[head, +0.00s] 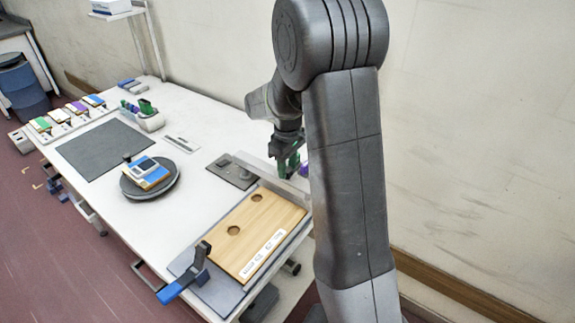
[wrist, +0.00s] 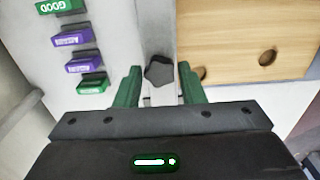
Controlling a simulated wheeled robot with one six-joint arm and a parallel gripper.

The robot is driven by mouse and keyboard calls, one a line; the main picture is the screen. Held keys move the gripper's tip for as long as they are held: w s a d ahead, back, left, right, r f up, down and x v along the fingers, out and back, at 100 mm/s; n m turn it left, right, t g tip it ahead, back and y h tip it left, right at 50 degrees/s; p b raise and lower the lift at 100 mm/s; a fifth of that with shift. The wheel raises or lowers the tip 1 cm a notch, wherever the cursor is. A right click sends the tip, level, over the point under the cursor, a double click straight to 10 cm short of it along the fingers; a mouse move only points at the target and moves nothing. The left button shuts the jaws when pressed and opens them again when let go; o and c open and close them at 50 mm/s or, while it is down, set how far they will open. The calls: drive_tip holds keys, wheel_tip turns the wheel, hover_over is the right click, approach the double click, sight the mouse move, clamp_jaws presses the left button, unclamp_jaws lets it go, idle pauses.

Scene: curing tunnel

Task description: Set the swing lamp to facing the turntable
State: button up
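My gripper (wrist: 159,88) is open, its two green fingers apart. In the wrist view a dark, many-sided knob (wrist: 159,70) shows between the fingertips; I cannot tell whether they touch it or what it belongs to. In the head view my gripper (head: 287,160) hangs over the table's far right edge, beyond the wooden board, partly hidden by my arm.
The wooden board (head: 262,222) with two round holes lies at the table's near right. A blue-handled dark clamp-like piece (head: 182,286) stands at its near corner. A dark plate (head: 232,172) and a grey mat (head: 105,150) lie on the table. Green and purple labelled blocks (wrist: 72,38) show in the wrist view.

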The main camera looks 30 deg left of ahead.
clamp_jaws()
drive_tip(key=shift+s, duration=0.1)
